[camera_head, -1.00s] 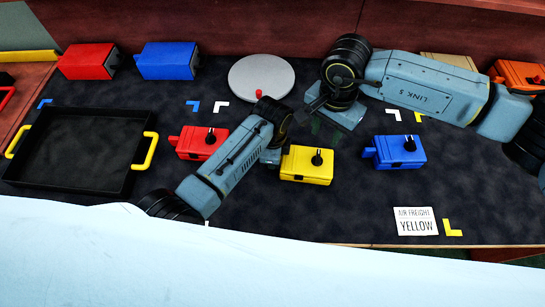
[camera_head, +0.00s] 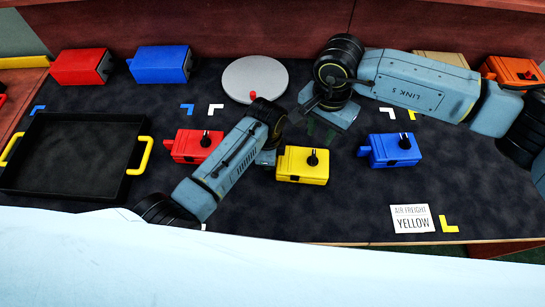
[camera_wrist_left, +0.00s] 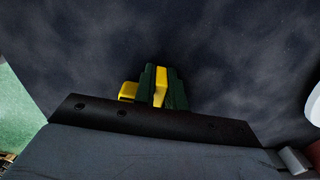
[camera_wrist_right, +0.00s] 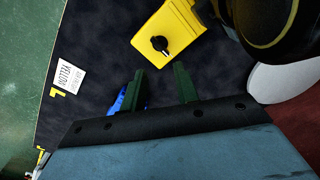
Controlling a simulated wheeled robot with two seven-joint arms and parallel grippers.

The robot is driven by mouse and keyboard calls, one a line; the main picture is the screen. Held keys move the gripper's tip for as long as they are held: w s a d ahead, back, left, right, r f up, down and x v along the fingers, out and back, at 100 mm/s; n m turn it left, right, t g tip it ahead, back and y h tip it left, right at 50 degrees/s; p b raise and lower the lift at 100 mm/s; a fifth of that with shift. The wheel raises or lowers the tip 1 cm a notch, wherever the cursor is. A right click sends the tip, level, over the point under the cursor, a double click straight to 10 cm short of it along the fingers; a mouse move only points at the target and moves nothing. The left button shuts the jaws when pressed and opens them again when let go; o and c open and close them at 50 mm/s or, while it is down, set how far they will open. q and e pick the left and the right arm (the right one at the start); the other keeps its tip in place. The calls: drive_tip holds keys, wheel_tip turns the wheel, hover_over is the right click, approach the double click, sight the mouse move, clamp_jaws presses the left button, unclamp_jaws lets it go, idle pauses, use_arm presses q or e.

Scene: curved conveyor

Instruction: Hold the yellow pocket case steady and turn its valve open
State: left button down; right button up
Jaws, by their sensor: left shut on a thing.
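The yellow pocket case (camera_head: 302,172) stands on the dark mat, right of my left gripper. Its black valve knob (camera_head: 312,158) sits on top and also shows in the right wrist view (camera_wrist_right: 160,43). My left gripper (camera_head: 271,161) is shut on the case's left end; in the left wrist view its green fingers (camera_wrist_left: 163,85) have a yellow part between them. My right gripper (camera_head: 321,129) is above and behind the case, apart from it. In the right wrist view its green fingers (camera_wrist_right: 160,84) are spread with nothing gripped.
A red case (camera_head: 195,146) stands left of my left arm and a blue case (camera_head: 391,150) right of the yellow one. A black tray (camera_head: 70,155) lies at left, a round grey plate (camera_head: 255,78) behind.

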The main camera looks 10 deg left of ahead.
sight(314, 156)
wheel_tip(314, 156, down, 10)
drive_tip(key=n, duration=0.6)
drive_tip(key=shift+r, duration=0.15)
idle(0.3)
clamp_jaws()
